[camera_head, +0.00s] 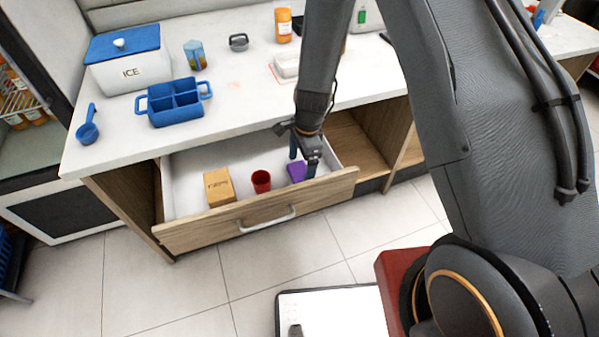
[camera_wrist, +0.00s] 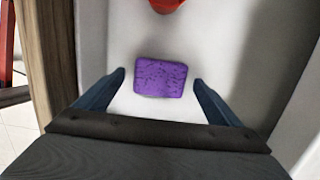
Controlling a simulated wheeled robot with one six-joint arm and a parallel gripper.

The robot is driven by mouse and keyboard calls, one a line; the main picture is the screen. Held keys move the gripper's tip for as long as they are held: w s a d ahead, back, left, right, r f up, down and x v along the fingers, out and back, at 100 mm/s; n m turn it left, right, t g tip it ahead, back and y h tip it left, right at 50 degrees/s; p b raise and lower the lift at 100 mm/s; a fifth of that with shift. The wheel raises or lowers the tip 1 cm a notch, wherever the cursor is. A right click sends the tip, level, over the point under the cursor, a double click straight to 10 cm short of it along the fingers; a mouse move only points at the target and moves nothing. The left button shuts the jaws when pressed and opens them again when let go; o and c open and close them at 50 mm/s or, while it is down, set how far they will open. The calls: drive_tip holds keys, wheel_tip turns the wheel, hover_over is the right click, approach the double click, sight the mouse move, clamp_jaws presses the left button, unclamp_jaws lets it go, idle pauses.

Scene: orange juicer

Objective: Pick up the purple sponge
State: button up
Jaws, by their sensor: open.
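The purple sponge (camera_head: 297,171) lies on the white floor of the open drawer (camera_head: 200,226), toward its right end. In the wrist view the sponge (camera_wrist: 161,77) is a flat purple rectangle, whole in sight. My gripper (camera_head: 303,160) points down into the drawer over the sponge and partly covers it in the head view. In the wrist view my gripper (camera_wrist: 158,84) is open, with one blue finger to each side of the sponge. There is clear drawer floor between each finger and the sponge, and nothing is held. I cannot tell the exact height above it.
A red cup (camera_head: 261,181) stands left of the sponge, and a cardboard box (camera_head: 219,187) is farther left. The drawer's wooden front and side walls surround the gripper. The white counter (camera_head: 225,95) above holds a blue caddy (camera_head: 174,103) and an ice box (camera_head: 130,72).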

sight(300, 170)
drive_tip(key=shift+f, duration=0.15)
drive_tip(key=c, duration=1.2)
wheel_tip(300, 170, up, 10)
drive_tip(key=shift+r+b, duration=0.1)
drive_tip(key=shift+b, duration=0.45)
